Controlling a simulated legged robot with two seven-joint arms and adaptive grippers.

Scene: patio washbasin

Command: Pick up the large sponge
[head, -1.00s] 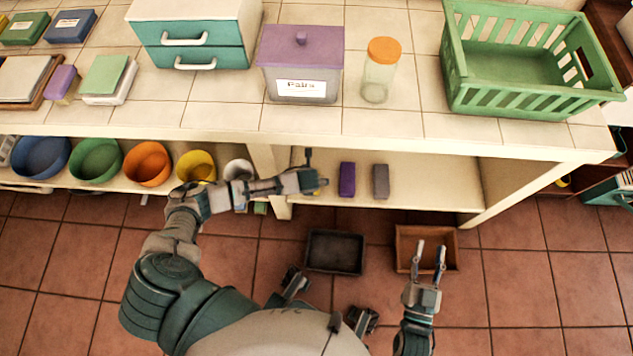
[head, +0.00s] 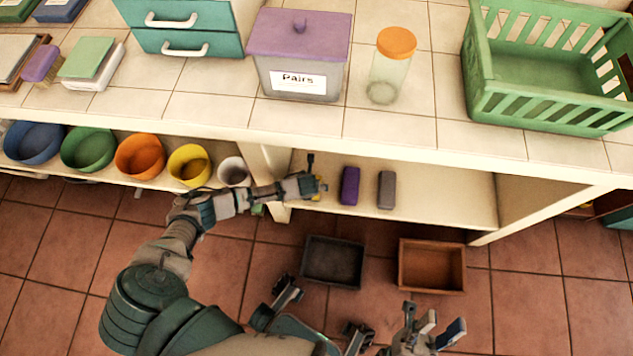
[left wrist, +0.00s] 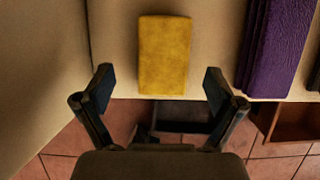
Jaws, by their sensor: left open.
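A yellow sponge-like block (left wrist: 165,55) lies on the lower shelf in the left wrist view. It shows only as a small yellow patch behind my left gripper in the head view (head: 318,188). My left gripper (left wrist: 158,88) is open and empty, with its fingertips just short of the yellow block and to either side of its near end. It also shows at the shelf's edge in the head view (head: 315,174). A purple block (head: 349,186) and a grey block (head: 387,190) stand to its right. My right gripper (head: 432,324) is open and empty, low over the floor.
A dark tray (head: 333,262) and a brown tray (head: 432,266) lie on the floor below the shelf. A shelf divider (head: 270,165) stands left of my left gripper. Several coloured bowls stand beyond it. The shelf right of the grey block is clear.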

